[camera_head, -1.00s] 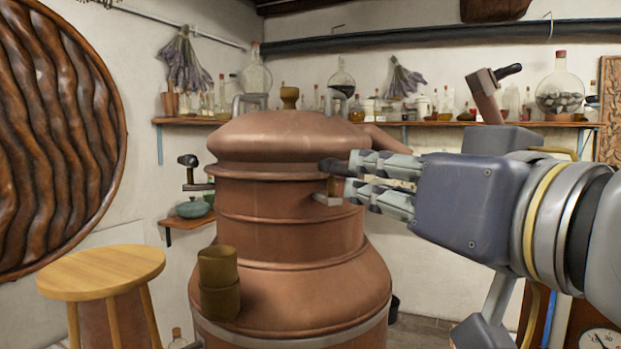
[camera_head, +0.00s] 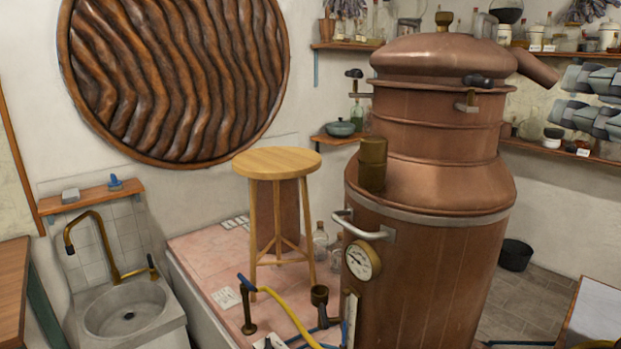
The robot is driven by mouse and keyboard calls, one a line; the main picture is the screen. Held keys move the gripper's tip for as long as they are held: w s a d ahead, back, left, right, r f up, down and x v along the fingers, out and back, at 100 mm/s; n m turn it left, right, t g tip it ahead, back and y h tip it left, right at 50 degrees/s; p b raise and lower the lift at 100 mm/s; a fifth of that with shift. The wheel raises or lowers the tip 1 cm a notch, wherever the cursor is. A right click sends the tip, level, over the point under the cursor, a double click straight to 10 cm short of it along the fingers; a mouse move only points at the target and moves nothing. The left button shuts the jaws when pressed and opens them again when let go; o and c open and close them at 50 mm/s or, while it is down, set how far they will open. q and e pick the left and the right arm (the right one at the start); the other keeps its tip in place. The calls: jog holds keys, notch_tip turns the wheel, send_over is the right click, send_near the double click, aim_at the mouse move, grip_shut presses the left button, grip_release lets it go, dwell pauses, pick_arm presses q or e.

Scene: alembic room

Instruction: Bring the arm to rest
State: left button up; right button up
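My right gripper (camera_head: 574,96) is at the right edge of the head view. Only its two grey jointed fingers show; its palm and arm are cut off by the edge. The fingers are apart, with a gap between them, and I see nothing held there. The fingers appear in front of the wall shelf, to the right of the copper still (camera_head: 440,170). My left gripper is not in view.
A wooden stool (camera_head: 277,163) stands on a pink tiled platform (camera_head: 205,262) left of the still. A stone sink (camera_head: 127,305) is at the lower left. A black bucket (camera_head: 515,255) sits on the open floor right of the still.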

jog(key=w+d+f+n+g, duration=0.1)
jog(key=w+d+f+g, duration=0.1)
jog(key=w+d+f, duration=0.55)
jog(key=w+d+f+g, duration=0.1)
jog(key=w+d+f, duration=0.25)
jog(key=f, duration=0.65)
notch_tip(320, 180, down, 19)
jog(key=w+d+n+g, duration=0.1)
jog(key=g, duration=0.3)
jog(key=s+a+f+n+g+y, duration=0.15)
jog(key=s+f, duration=0.25)
jog(key=f, duration=0.5)
jog(key=s+a+f+g+h, duration=0.1)
jog(key=s+a+f+g, duration=0.15)
jog(key=f, duration=0.65)
jog(key=s+a+f+n+g+y, duration=0.15)
jog(key=s+a+f+g, duration=0.25)
jog(key=s+a+f, duration=0.9)
notch_tip(320, 180, down, 25)
jog(key=s+d, duration=0.3)
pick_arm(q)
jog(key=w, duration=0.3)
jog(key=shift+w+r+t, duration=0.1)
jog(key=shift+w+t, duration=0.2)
pick_arm(e)
jog(key=s+d+f+g, duration=0.2)
jog(key=s+f, duration=1.4)
jog(key=shift+s+d+n, duration=0.25)
jog(key=shift+d+n, duration=0.05)
jog(key=shift+d, duration=0.05)
